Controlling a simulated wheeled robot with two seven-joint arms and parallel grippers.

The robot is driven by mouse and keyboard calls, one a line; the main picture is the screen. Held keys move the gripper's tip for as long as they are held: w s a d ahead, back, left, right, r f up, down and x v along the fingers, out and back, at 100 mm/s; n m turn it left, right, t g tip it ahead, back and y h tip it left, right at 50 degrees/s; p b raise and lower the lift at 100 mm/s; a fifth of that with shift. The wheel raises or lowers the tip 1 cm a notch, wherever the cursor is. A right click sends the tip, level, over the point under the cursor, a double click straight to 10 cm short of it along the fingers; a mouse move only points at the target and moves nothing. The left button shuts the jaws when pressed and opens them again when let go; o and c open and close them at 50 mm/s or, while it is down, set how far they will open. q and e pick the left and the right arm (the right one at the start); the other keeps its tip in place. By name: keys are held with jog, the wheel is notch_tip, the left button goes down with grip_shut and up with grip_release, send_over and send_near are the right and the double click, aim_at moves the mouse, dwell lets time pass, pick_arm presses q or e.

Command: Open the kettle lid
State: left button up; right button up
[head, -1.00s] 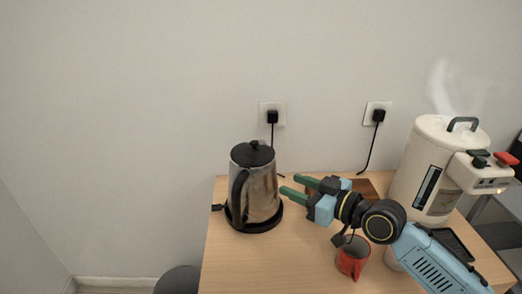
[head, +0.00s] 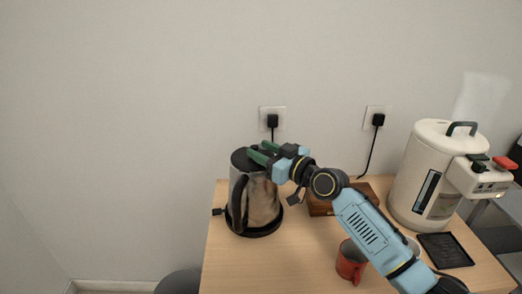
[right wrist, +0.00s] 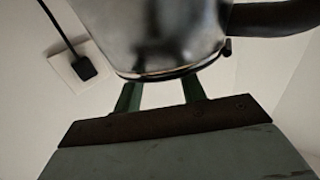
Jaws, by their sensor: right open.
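The silver kettle (head: 262,207) stands upright on its black base at the left of the table in the head view, its black handle (head: 237,198) facing front left. Its black lid (head: 240,159) looks closed, and its right part and knob are hidden behind my fingers. My right gripper (head: 262,152) is open, its green fingers at the lid's upper right edge; I cannot tell whether they touch it. In the right wrist view, the kettle's shiny body (right wrist: 155,35) fills the top, beyond the two spread fingers (right wrist: 161,93). Nothing shows between them. My left gripper is out of view.
A red mug (head: 350,262) stands near the table's front. A brown wooden box (head: 319,207) sits behind it, below my right arm. A large white dispenser (head: 428,165) with a black tray (head: 445,250) stands at the right. Bare table (head: 260,265) lies before the kettle.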

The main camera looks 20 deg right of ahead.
jog(key=shift+w+a, duration=0.25)
jog(key=shift+w, duration=0.1)
grip_shut()
dwell(0.3)
